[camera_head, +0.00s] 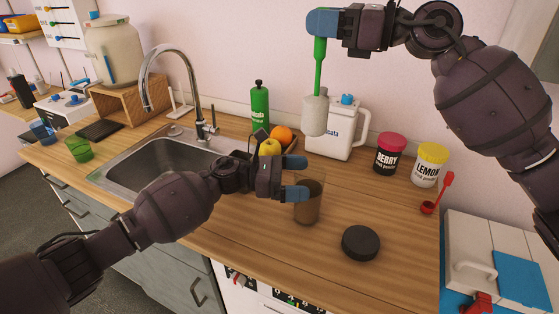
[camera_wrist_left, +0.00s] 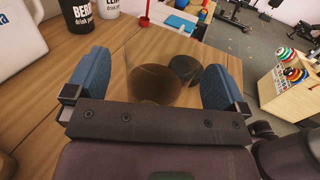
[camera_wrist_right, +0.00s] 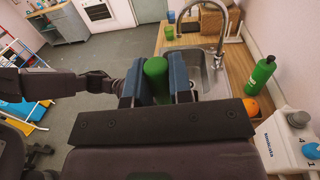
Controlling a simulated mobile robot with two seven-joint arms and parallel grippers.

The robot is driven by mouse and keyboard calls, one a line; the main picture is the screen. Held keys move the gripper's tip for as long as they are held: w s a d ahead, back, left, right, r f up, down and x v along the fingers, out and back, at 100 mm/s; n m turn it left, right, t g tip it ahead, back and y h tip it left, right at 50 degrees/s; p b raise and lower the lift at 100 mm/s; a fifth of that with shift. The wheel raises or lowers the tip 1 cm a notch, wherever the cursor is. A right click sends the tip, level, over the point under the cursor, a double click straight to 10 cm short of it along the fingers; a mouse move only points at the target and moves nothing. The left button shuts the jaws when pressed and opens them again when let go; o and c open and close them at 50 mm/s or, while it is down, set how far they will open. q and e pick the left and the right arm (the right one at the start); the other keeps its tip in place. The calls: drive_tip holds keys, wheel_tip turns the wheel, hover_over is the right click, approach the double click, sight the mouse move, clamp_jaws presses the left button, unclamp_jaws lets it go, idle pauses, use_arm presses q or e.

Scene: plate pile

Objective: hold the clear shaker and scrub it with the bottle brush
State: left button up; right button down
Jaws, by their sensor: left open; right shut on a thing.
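The clear shaker (camera_head: 308,205), a brownish see-through cup, stands upright on the wooden counter. My left gripper (camera_head: 296,178) is open, with its blue fingers at the shaker's near upper side; in the left wrist view the shaker (camera_wrist_left: 155,84) shows between the spread fingers (camera_wrist_left: 160,85). My right gripper (camera_head: 322,24) is shut on the green handle of the bottle brush (camera_head: 319,66). The brush hangs head down, its whitish head (camera_head: 315,115) above and behind the shaker. The green handle end (camera_wrist_right: 156,70) shows between the right fingers in the right wrist view.
A black lid (camera_head: 361,243) lies right of the shaker. Behind are a white jug (camera_head: 335,140), fruit (camera_head: 281,136) and a green bottle (camera_head: 259,108). BERRY (camera_head: 389,155) and LEMON (camera_head: 429,165) tubs stand right, the sink (camera_head: 165,160) left.

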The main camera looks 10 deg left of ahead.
use_arm(q)
drive_tip(key=shift+w+d, duration=0.1)
drive_tip(key=shift+d, duration=1.15)
